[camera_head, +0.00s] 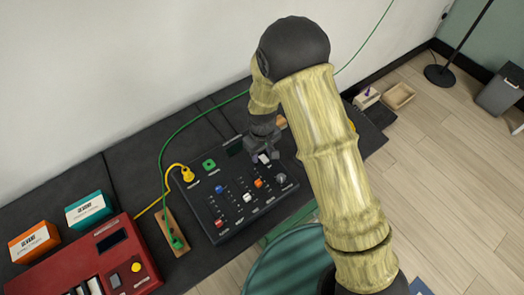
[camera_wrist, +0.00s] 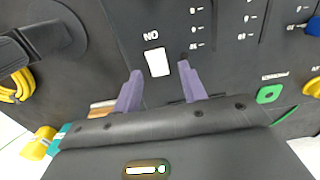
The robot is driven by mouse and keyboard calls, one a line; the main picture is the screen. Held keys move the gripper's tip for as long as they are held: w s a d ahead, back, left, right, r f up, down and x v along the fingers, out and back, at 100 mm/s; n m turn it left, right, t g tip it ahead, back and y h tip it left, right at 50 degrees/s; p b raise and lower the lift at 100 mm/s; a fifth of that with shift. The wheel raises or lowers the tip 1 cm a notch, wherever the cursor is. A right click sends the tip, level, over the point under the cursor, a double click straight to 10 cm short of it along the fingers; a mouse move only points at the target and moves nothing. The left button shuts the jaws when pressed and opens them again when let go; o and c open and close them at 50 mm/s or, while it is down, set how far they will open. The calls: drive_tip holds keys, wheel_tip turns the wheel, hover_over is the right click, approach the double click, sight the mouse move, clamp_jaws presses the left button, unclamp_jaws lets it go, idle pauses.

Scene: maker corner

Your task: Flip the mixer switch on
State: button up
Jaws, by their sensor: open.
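The mixer (camera_head: 232,222) is a dark panel with coloured sliders and knobs, lying on the black bench top. Its white rectangular switch (camera_wrist: 158,61) shows in the wrist view beside an upside-down ON label. In the head view the switch (camera_head: 264,158) is a small white patch at my gripper (camera_head: 262,155). In the wrist view my gripper (camera_wrist: 160,68) is open and empty, with one purple fingertip on each side of the switch. I cannot tell whether the fingertips touch the panel, or which way the switch is tipped.
A yellow plug (camera_head: 187,174) and a green jack (camera_head: 209,164) sit at the mixer's back left. A red device (camera_head: 140,275), an orange box (camera_head: 34,241) and a teal box (camera_head: 88,209) stand left. A green cable (camera_head: 178,131) arches behind. A wooden tray (camera_head: 399,95) lies far right.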

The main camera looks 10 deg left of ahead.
clamp_jaws()
drive_tip(key=shift+d+f+b, duration=0.1)
drive_tip(key=shift+b, duration=0.3)
drive_tip(key=b, duration=0.1)
drive_tip(key=t+y+b, duration=0.1)
drive_tip(key=shift+s+d+f+y+b, duration=0.1)
drive_tip(key=shift+s+d+y+b, duration=0.05)
drive_tip(key=shift+y+b, duration=0.15)
drive_tip(key=shift+r+t+y+b, duration=0.25)
drive_tip(key=shift+t+y+b, duration=0.05)
drive_tip(key=shift+t+b, duration=0.2)
unclamp_jaws()
